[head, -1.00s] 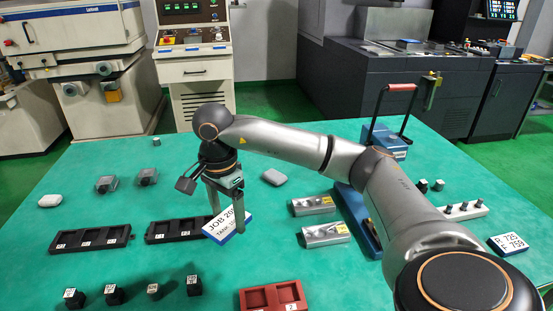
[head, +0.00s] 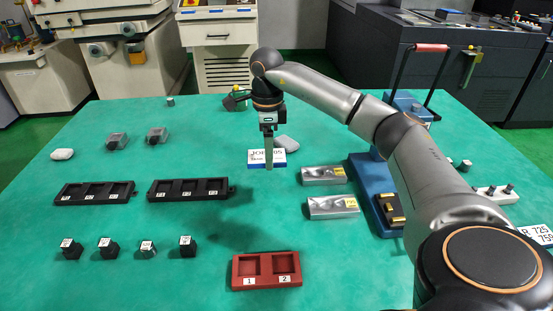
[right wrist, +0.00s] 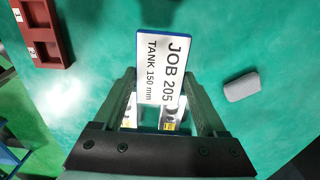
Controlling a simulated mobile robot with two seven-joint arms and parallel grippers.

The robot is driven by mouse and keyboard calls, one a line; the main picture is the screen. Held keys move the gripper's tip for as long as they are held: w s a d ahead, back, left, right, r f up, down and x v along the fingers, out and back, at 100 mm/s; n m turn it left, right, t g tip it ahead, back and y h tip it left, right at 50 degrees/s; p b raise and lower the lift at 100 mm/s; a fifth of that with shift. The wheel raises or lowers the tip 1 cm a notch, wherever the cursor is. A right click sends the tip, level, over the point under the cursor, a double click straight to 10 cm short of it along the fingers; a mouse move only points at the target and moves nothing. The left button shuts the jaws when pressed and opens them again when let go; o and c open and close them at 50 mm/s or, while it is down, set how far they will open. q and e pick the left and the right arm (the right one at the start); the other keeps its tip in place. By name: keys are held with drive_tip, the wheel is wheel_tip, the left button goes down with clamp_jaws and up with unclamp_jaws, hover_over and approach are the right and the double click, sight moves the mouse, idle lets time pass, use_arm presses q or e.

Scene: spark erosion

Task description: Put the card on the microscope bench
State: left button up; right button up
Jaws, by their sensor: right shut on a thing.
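The card (head: 280,159) is a white plate with a blue edge, lettered "JOB 205 TANK 150 mm". My right gripper (head: 269,163) points down and is shut on it, holding it above the green table. In the right wrist view the card (right wrist: 168,65) stands out beyond the fingers of the right gripper (right wrist: 163,98), its lettering facing the camera. No surface that I can surely tell as the microscope bench shows. My left gripper is not in view.
The green table (head: 200,220) holds two black trays (head: 95,193), a red tray (head: 266,270) numbered 1 and 2, several small dark blocks and two metal blocks (head: 324,176). A grey rounded piece (head: 288,144) lies behind the card. A blue stand (head: 372,180) with a red-handled frame is at right.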

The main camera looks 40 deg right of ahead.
hover_over(275, 171)
drive_tip(key=a, duration=0.1)
drive_tip(key=f, duration=0.4)
drive_tip(key=s+f, duration=0.1)
drive_tip(key=f, duration=0.1)
drive_tip(key=shift+a+b, duration=0.15)
drive_tip(key=shift+b, duration=0.15)
drive_tip(key=shift+w+d+f, duration=0.3)
drive_tip(key=shift+d+f, duration=0.05)
drive_tip(key=shift+f, duration=0.1)
drive_tip(key=shift+w+d+f, duration=0.15)
drive_tip(key=shift+d+f, duration=0.1)
drive_tip(key=shift+f, duration=0.15)
drive_tip(key=shift+f+b, duration=0.3)
drive_tip(key=shift+f, duration=1.15)
drive_tip(key=shift+f, duration=0.1)
drive_tip(key=shift+f, duration=0.15)
drive_tip(key=o, duration=1.3)
drive_tip(key=shift+o, duration=0.2)
